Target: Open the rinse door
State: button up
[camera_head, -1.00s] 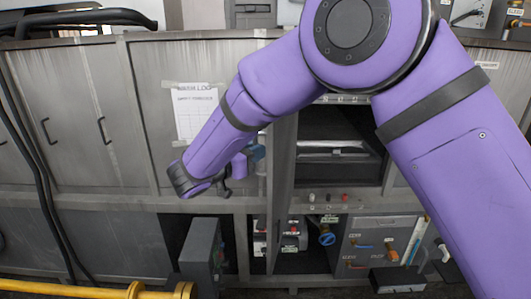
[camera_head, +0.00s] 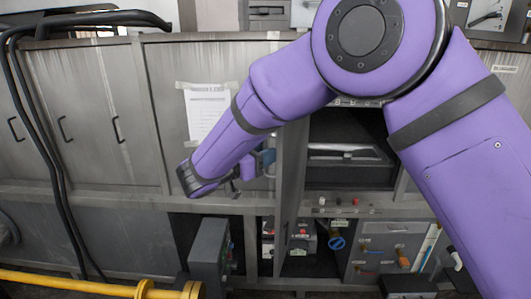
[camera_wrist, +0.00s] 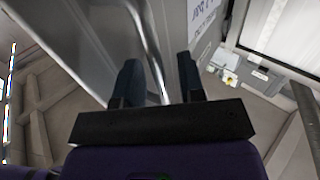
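The rinse door (camera_head: 291,175) is a tall grey panel seen nearly edge-on in the head view. It stands swung out at the left side of a dark opening (camera_head: 347,130). My gripper (camera_head: 264,162) is at the left of this door, partly hidden behind my purple arm. In the wrist view my two dark blue fingers (camera_wrist: 158,85) are apart. A shiny metal bar handle (camera_wrist: 150,40) runs down between them. A grey panel edge is close to the right finger. Contact between fingers and bar cannot be told.
Grey cabinets with black handles (camera_head: 116,130) stand at left, with black hoses (camera_head: 50,165) in front. A paper sheet (camera_head: 206,108) is taped behind my arm. A grey box (camera_head: 208,255) juts out below. A yellow pipe (camera_head: 70,284) crosses the lower left.

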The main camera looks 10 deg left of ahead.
jog(key=v, duration=1)
jog(key=shift+s+a, duration=0.1)
